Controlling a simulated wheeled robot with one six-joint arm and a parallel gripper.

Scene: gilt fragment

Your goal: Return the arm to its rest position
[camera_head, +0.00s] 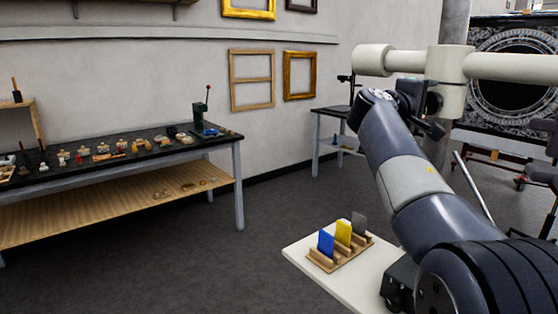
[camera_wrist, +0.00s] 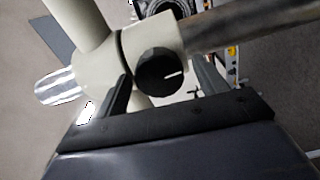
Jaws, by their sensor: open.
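My arm (camera_head: 410,180) is raised on the right of the head view, bent upward from its dark base joint. My gripper (camera_head: 425,112) is at its upper end, just beneath a cream tubular fixture (camera_head: 500,67). In the wrist view my gripper (camera_wrist: 160,78) has its two dark fingers apart. Between them in the picture shows a black round knob (camera_wrist: 158,72) on the cream tube (camera_wrist: 95,65). I see nothing held. Whether the fingers touch the knob or tube, I cannot tell.
A small pale table (camera_head: 315,262) with a wooden rack (camera_head: 325,262) of blue, yellow and grey cards stands below my arm. A dark workbench (camera_head: 120,158) with many small items is at left. A large ornate dark panel (camera_head: 510,90) is behind right. Floor in the middle is clear.

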